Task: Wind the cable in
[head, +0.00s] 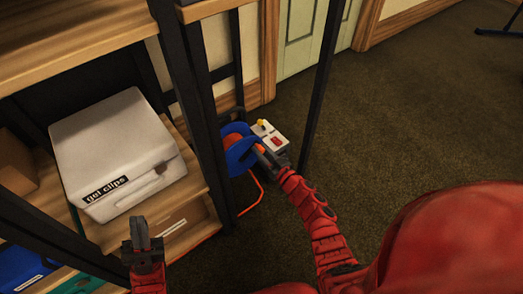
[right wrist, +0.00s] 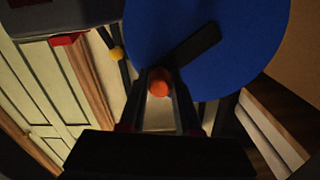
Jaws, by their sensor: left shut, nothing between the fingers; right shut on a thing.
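The cable reel has a blue disc (head: 238,158), also large in the right wrist view (right wrist: 225,45), and stands on the floor beside the shelf. A dark crank arm (right wrist: 195,45) crosses the disc and carries an orange knob (right wrist: 159,84). My right gripper (head: 272,158) is shut on this knob; its two fingers flank it in the right wrist view (right wrist: 159,95). An orange cable (head: 259,195) runs from below the reel to the floor and along the shelf's foot. My left gripper (head: 140,232) is shut and empty in front of the shelf.
A wooden shelf with dark posts (head: 190,100) fills the left, close to the reel. A grey box (head: 270,137) with red and yellow parts is behind the reel. Open carpet (head: 410,120) lies to the right.

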